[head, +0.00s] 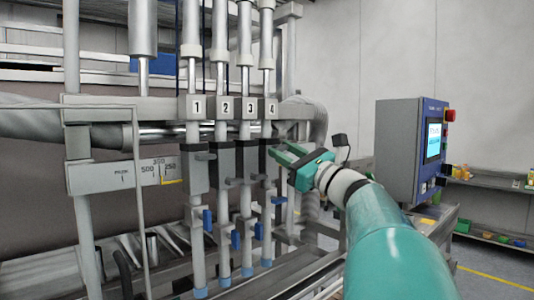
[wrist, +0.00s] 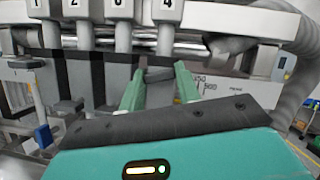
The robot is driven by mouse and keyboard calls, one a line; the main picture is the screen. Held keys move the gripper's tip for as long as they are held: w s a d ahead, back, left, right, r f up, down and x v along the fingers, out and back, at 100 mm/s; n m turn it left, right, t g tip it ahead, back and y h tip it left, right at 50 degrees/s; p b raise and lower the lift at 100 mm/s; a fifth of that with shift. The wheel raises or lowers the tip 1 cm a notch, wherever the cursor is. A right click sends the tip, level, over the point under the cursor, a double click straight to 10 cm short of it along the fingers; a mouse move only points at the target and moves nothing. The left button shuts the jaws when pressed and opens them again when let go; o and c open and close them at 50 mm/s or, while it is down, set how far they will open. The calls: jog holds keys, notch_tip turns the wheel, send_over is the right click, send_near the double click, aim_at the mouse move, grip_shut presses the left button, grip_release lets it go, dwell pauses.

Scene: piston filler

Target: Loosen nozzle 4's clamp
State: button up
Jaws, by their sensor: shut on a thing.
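Nozzle 4 (head: 267,205) is the rightmost of the upright tubes, below the plate marked 4 (head: 271,107). Its dark clamp block sits high on the tube and is partly covered by my gripper's fingers in the head view. My gripper (head: 281,149) reaches in from the right at the height of this block. In the wrist view, my gripper (wrist: 159,72) has its two green fingers on either side of a short dark grey clamp handle (wrist: 158,75), below the plate marked 4, and is shut on it. The handle's exact turn is hard to tell.
Nozzles 1, 2 and 3 stand close on the left, with similar clamps and blue levers (head: 207,220) lower down. A thick grey hose (wrist: 298,65) hangs on the right. A control box (head: 400,150) with a red button stands further right.

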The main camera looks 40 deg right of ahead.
jog(key=n+g+y, duration=0.1)
jog(key=n, duration=0.3)
jog(key=n+g+y, duration=0.1)
jog(key=n+y, duration=0.1)
jog(key=n, duration=0.3)
jog(key=n+g+y, duration=0.1)
jog(key=n+g, duration=0.1)
jog(key=n, duration=0.2)
jog(key=shift+d+r+n+y, duration=0.25)
jog(key=shift+n+y, duration=0.05)
jog(key=shift+n, duration=0.1)
jog(key=shift+n+g, duration=0.8)
jog(key=shift+n, duration=0.9)
jog(key=o, duration=1)
jog(key=shift+s+r, duration=0.1)
